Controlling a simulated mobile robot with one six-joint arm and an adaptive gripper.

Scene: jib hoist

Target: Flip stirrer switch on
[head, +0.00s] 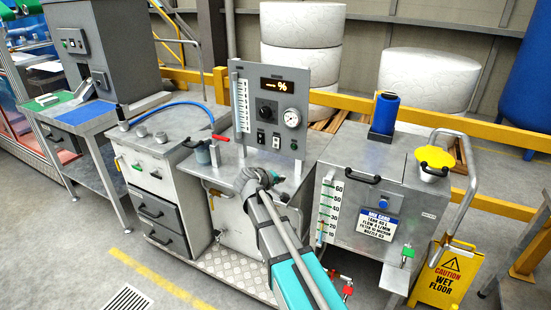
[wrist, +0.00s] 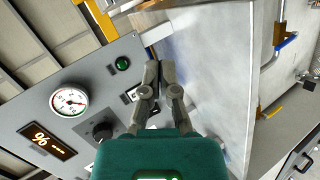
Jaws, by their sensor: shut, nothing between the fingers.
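The grey control panel (head: 250,97) stands upright on the steel bench and also fills the left of the wrist view (wrist: 35,120). Two small switches, one at left (head: 261,138) and one at right (head: 276,142), sit low on it beside a green button (head: 294,145). Their labels are too small to read, so I cannot tell which is the stirrer switch. My gripper (head: 278,177) is just below and in front of the panel. In the wrist view my gripper (wrist: 162,70) is shut and empty, near the green button (wrist: 122,63); its finger partly hides a switch (wrist: 131,94).
A round gauge (head: 291,117), a black knob (head: 267,110) and a lit display (head: 285,85) share the panel. A grey tank box (head: 345,225) stands close at right. A red-handled valve (head: 220,137) and blue hose (head: 185,104) lie left.

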